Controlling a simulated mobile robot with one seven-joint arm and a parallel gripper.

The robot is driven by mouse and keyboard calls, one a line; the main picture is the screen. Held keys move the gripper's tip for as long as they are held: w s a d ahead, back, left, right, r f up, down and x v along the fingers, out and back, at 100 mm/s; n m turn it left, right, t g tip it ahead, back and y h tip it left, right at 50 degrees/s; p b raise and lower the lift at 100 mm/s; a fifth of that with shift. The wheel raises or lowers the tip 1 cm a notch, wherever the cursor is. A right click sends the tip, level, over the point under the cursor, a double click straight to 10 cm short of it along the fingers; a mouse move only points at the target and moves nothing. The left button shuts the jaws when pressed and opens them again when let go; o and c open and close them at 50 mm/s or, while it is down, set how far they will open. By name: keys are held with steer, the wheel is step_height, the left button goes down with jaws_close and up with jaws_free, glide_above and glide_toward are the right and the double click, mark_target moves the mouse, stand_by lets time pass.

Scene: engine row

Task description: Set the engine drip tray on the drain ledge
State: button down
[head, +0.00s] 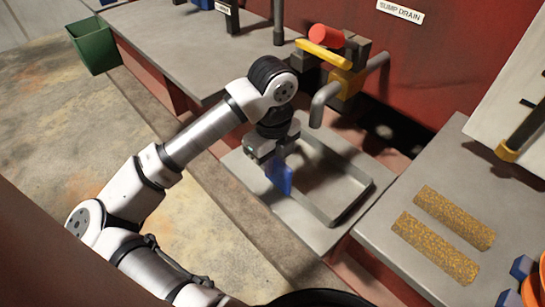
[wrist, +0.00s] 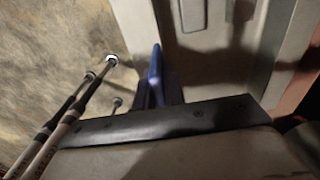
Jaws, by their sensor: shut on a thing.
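The drip tray (head: 352,205) is a shallow grey rectangular pan. It lies over the drain ledge (head: 296,224), the low grey shelf between two benches, below the drain pipe. I cannot tell whether its underside touches the ledge. My gripper (head: 281,180) points down at the tray's left side and is shut on its edge, with a blue piece showing there. My arm and gripper hide that end of the tray. In the wrist view, the blue piece (wrist: 154,75) stands between my fingers, with the grey tray (wrist: 210,58) to its right.
A yellow-handled valve with a red knob (head: 326,36) and bent pipe (head: 323,103) hangs just above the tray. The right bench (head: 385,230) holds two speckled strips (head: 435,248) and blue blocks (head: 521,268). The left bench (head: 170,45) is mostly clear. A green bin (head: 93,46) stands behind.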

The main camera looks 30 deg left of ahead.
steer(key=shift+f, duration=0.2)
steer(key=c, duration=1.5)
jaws_free()
steer(key=shift+r, duration=0.15)
steer(key=shift+r, duration=0.25)
step_height(320, 180, up, 12)
steer(key=shift+f+p, duration=0.15)
steer(key=shift+p, duration=0.2)
